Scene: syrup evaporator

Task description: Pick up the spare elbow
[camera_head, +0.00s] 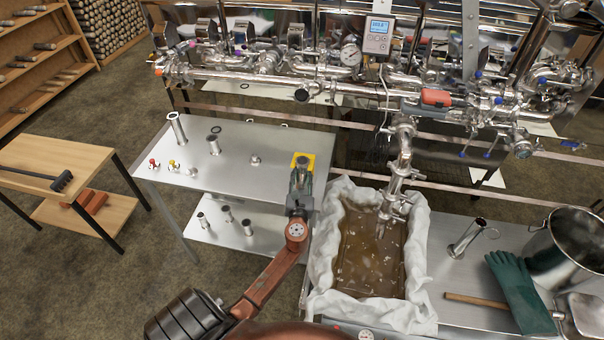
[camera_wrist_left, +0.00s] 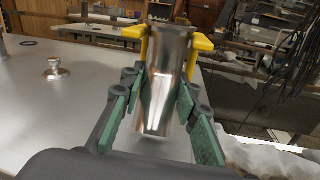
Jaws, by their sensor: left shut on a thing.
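My left gripper (camera_head: 301,182) is over the right end of the steel side table, its arm reaching up from the bottom of the head view. It is shut on a shiny metal tube-like fitting, the spare elbow (camera_wrist_left: 168,62), which stands between the green finger pads in the left wrist view. A yellow bracket-like piece (camera_head: 311,157) sits just beyond the fingers; it also shows behind the fitting on both sides in the wrist view (camera_wrist_left: 203,44). My right gripper is not in view.
The steel table (camera_head: 240,135) carries an upright tube (camera_head: 177,128), small valves and fittings, with more on its lower shelf (camera_head: 248,240). A cloth-lined tray of brown liquid (camera_head: 365,255) stands close right. The pipe manifold (camera_head: 260,75) runs behind. Green gloves (camera_head: 520,290) lie far right.

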